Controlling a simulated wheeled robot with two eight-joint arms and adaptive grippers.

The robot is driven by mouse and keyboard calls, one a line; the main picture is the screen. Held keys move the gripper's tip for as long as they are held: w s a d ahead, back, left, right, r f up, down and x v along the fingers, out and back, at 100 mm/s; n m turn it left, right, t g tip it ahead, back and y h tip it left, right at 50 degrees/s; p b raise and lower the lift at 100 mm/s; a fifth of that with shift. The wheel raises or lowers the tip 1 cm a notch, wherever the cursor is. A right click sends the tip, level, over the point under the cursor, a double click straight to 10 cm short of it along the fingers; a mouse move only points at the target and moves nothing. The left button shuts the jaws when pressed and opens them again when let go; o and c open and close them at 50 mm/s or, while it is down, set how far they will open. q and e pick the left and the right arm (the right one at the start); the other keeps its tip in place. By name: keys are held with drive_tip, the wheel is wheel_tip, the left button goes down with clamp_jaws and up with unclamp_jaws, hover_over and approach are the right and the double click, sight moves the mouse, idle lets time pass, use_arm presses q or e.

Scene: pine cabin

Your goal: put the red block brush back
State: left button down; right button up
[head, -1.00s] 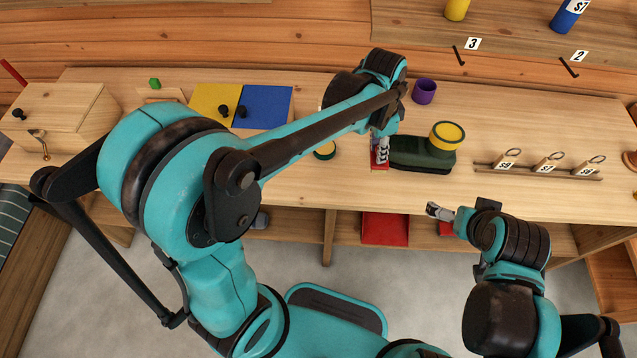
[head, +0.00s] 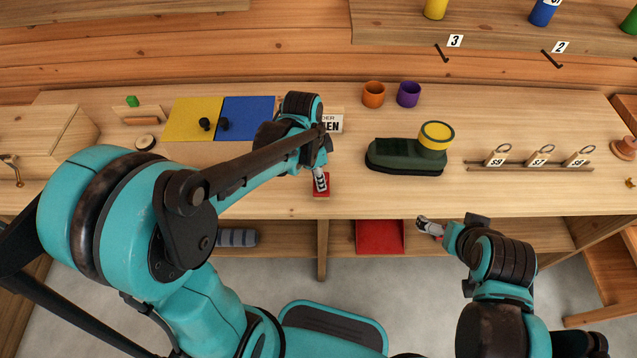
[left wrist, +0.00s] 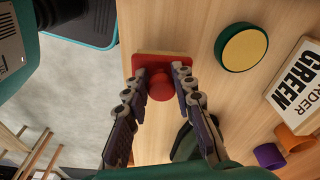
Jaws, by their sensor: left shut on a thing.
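The red block brush (head: 321,191) shows in the head view near the front edge of the bench. It has a flat red block and a round red knob. My left gripper (head: 320,178) is shut on it from above. In the left wrist view the red block brush (left wrist: 160,63) has its knob between the fingertips (left wrist: 161,84). I cannot tell whether the brush touches the bench top. My right gripper (head: 426,227) is beyond the front edge, at the right, and its finger opening is unclear.
A dark green boot-like object (head: 400,156) with a yellow top stands right of the brush. Orange (head: 373,95) and purple (head: 408,95) cups stand behind. A yellow-topped green disc (left wrist: 243,47) and a sign (left wrist: 301,84) are near. A red tray (head: 380,238) sits below the bench top.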

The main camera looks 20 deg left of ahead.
use_arm(q)
drive_tip(key=shift+f+b, duration=0.3)
drive_tip(key=shift+f, duration=0.85)
drive_tip(key=shift+f, duration=0.2)
drive_tip(key=c, duration=1.3)
unclamp_jaws()
drive_tip(key=shift+r, duration=0.1)
drive_tip(key=shift+o, duration=0.2)
drive_tip(key=shift+r, duration=0.1)
